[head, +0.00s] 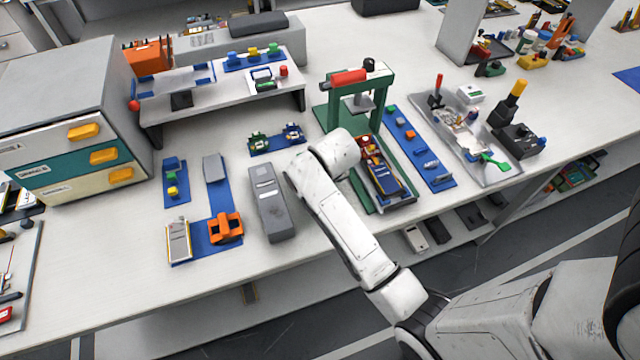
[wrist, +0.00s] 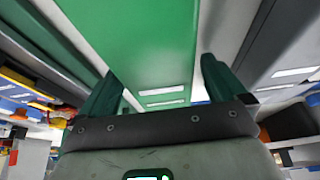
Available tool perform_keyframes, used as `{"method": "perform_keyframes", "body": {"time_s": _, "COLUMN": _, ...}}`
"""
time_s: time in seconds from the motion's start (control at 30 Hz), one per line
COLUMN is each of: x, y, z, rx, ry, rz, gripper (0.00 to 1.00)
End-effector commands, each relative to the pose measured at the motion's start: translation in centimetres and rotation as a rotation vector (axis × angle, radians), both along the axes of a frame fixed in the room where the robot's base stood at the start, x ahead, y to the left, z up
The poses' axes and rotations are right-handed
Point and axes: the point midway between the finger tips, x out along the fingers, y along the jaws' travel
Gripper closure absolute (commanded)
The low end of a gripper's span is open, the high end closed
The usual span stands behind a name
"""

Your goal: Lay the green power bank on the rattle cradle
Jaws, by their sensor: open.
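My gripper (wrist: 158,78) shows in the wrist view with its two dark green fingers apart and nothing clearly held between them. A broad green surface (wrist: 150,40) with pale slots near its lower edge fills the view beyond the fingers; I cannot tell whether it is the power bank or part of the press. In the head view my arm hides the gripper, near the green press (head: 385,95). I cannot pick out the green power bank there. An orange holder (head: 226,228) on a blue mat looks like a cradle, but I cannot tell if it is the rattle cradle.
A grey box (head: 268,203) lies left of my arm. A dark blue device (head: 383,178) lies in front of the press. A grey tray (head: 505,172) of small parts is at right, a drawer cabinet (head: 70,120) at left.

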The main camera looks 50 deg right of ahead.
Motion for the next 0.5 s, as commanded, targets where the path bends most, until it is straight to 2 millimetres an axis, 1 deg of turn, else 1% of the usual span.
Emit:
{"method": "perform_keyframes", "body": {"time_s": 0.1, "x": 0.0, "y": 0.0, "z": 0.03, "rx": 0.0, "ry": 0.0, "rz": 0.0, "gripper": 0.02}}
{"method": "perform_keyframes", "body": {"time_s": 0.13, "x": 0.0, "y": 0.0, "z": 0.03, "rx": 0.0, "ry": 0.0, "rz": 0.0, "gripper": 0.04}}
{"method": "perform_keyframes", "body": {"time_s": 0.5, "x": -0.02, "y": 0.01, "z": 0.05, "rx": 0.0, "ry": 0.0, "rz": 0.0, "gripper": 0.39}}
